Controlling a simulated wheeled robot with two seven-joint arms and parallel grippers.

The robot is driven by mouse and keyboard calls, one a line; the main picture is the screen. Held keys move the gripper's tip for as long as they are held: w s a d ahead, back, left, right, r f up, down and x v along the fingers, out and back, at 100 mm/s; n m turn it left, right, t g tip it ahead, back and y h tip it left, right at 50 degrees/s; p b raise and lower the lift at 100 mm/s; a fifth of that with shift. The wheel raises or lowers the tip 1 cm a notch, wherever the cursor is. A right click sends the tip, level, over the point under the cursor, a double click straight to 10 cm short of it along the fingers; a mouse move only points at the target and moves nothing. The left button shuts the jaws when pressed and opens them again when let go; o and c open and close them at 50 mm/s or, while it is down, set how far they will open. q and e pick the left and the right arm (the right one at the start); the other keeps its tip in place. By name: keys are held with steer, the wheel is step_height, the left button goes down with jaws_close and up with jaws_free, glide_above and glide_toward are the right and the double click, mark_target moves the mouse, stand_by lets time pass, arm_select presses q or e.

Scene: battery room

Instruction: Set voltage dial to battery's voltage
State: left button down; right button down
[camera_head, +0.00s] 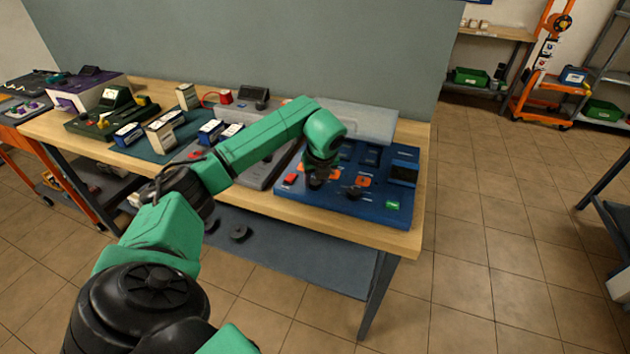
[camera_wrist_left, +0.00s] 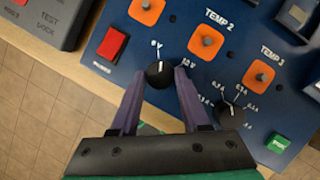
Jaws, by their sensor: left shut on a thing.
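The blue control panel (camera_head: 340,207) lies at the table's right front end. My left gripper (camera_head: 317,180) reaches down over it from the left. In the left wrist view, my left gripper (camera_wrist_left: 160,78) is shut on the black voltage dial (camera_wrist_left: 159,73), one finger on each side. The dial's white mark points up, toward the small label at its upper left; another label ending in V is at its upper right. Several batteries stand on the table, such as a blue-and-white one (camera_head: 128,134) and a beige one (camera_head: 160,136). Their voltage markings are too small to read.
Right of the dial is a second black knob (camera_wrist_left: 229,114) with several marked values. A red button (camera_wrist_left: 112,44), orange TEMP knobs (camera_wrist_left: 206,41) and a green button (camera_wrist_left: 278,143) are close by. A grey panel (camera_wrist_left: 48,20) adjoins on the left.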

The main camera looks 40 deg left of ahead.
arm_select(q)
steer(key=shift+w+n+g, duration=0.1)
steer(key=shift+n+g, duration=0.3)
steer(key=shift+n, duration=0.6)
steer(key=shift+c, duration=1.9)
jaws_free()
steer(key=shift+r, duration=0.1)
steer(key=v, duration=1.4)
steer(key=shift+d+p, duration=0.25)
steer(key=shift+p, duration=0.2)
